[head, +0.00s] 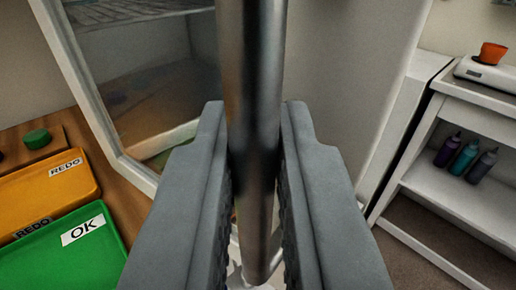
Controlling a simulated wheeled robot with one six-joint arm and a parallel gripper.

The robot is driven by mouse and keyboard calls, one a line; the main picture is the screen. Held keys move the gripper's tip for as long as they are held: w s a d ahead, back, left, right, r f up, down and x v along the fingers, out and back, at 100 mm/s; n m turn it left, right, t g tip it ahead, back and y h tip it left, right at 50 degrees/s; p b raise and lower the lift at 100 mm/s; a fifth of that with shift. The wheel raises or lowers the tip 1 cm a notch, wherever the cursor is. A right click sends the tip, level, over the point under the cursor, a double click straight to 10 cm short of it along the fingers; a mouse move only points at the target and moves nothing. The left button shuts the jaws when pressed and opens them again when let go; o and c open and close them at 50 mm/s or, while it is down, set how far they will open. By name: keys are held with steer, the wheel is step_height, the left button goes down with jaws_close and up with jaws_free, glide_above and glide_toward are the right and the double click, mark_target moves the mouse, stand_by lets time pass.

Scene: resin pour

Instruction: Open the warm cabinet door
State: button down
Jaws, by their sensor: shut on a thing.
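The warm cabinet door (85,85) has a white frame around a glass pane, at the upper left. A wire shelf (125,12) shows behind the glass. A vertical round metal handle (252,60) runs down the middle of the view. My gripper (254,115) has its two grey fingers on either side of this bar and is shut on it. The fingers hide parts of the cabinet's lower front. I cannot tell whether the door stands ajar.
A green tray (50,260) marked OK and an orange tray (40,195) marked REDO lie on the wooden surface at left. At right, a white shelf unit (490,123) holds several bottles (465,158), with an orange cup (490,53) on a device on top. Floor shows at lower right.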

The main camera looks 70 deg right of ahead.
steer(key=shift+r, duration=0.15)
steer(key=c, duration=1.6)
jaws_free()
steer(key=shift+w+d, duration=0.1)
steer(key=shift+w, duration=0.05)
steer(key=v, duration=1.7)
steer(key=shift+a, duration=0.2)
steer(key=shift+d, duration=0.1)
